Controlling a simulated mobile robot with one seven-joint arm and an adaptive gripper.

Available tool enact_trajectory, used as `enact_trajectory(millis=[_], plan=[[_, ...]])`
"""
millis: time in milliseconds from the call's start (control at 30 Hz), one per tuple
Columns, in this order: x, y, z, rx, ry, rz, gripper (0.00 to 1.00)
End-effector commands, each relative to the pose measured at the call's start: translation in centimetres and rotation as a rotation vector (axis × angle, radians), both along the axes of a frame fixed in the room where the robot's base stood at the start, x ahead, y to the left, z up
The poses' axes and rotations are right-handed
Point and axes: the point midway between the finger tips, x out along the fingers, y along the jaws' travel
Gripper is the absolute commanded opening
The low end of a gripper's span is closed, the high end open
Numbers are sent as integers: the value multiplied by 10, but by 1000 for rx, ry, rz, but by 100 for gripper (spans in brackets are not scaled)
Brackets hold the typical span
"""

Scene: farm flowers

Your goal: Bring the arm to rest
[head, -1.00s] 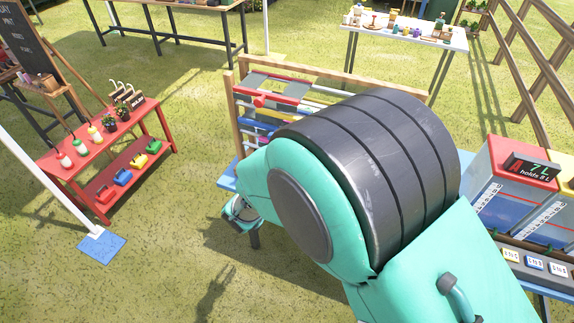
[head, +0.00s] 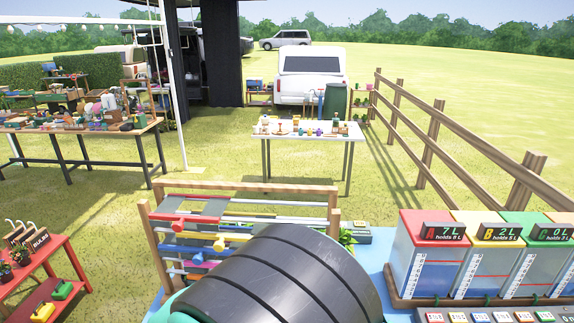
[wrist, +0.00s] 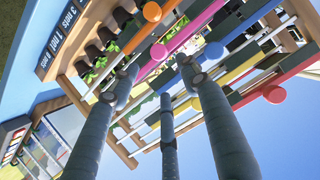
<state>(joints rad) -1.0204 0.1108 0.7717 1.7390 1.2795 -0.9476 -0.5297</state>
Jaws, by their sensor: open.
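In the wrist view my gripper (wrist: 160,82) shows its long grey fingers spread apart with nothing between them. Beyond the fingertips is a wooden rack of coloured bars and round knobs (wrist: 158,52), seen at a tilt. I cannot tell how far the fingertips are from it. In the head view a dark banded part of my arm fills the bottom middle and my gripper is hidden. The same wooden rack (head: 250,188) stands just behind my arm there.
Clear tanks with number displays, such as the red-topped tank (head: 430,262), stand at the right. A red stand (head: 45,268) is at the left. A white table (head: 305,138) with small items stands behind, and a wooden fence (head: 436,130) runs along the right. Grass lies between.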

Motion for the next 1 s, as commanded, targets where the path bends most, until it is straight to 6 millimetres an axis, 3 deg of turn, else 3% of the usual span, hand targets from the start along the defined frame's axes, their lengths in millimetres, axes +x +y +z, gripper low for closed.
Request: enact_trajectory(millis=[267, 533, 767, 1000], plan=[[31, -13, 51, 105, 46, 62, 46], [54, -56, 131, 223, 122, 176, 46], [45, -114, 191, 263, 190, 258, 46], [8, -191, 232, 247, 275, 305, 46]])
